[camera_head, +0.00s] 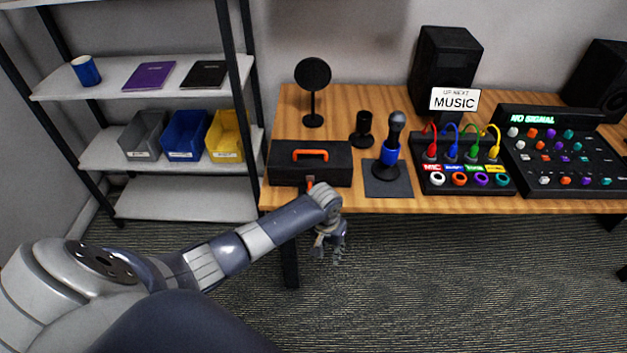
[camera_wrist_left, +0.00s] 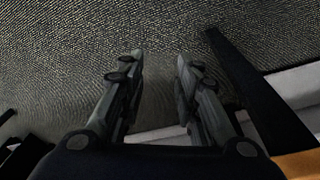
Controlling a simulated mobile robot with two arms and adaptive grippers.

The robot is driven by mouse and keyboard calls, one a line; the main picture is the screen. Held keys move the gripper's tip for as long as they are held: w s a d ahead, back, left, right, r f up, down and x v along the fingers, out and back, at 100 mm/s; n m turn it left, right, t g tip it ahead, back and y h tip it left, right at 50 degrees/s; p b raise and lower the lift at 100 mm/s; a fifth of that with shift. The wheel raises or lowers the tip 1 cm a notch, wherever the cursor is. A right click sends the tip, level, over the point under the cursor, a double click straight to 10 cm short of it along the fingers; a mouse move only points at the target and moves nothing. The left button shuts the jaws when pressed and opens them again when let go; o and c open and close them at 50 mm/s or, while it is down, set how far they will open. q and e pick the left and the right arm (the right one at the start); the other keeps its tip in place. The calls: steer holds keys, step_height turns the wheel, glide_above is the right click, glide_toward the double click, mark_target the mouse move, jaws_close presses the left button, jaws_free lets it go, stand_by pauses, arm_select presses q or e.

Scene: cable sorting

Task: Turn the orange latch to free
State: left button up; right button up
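A black case (camera_head: 338,168) with an orange handle (camera_head: 311,155) lies shut at the left end of the wooden table. A small orange piece, the latch (camera_head: 310,185), shows at the case's front edge, partly hidden by my left arm. My left gripper (camera_head: 338,255) hangs below the table's front edge, pointing down, apart from the case. In the left wrist view its two fingers (camera_wrist_left: 160,75) are spread with nothing between them. The case and latch are not clearly seen in the wrist view. My right gripper is not in view.
A shelf (camera_head: 120,164) with bins stands at left. The floor before the table is clear.

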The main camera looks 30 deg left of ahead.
arm_select(q)
steer(key=w+a+r+n, duration=0.1)
steer(key=w+a+r, duration=0.1)
steer(key=r, duration=0.3)
steer(key=w+a+r+n, duration=0.1)
steer(key=w+a+r, duration=0.15)
steer(key=r, duration=0.35)
step_height(320, 180, up, 11)
steer(key=n+g, duration=0.1)
steer(key=n, duration=0.2)
glide_above(310, 187)
steer(key=shift+y, duration=0.3)
step_height(310, 187, down, 11)
steer(key=shift+r+p, duration=0.1)
steer(key=shift+p, duration=0.2)
jaws_close()
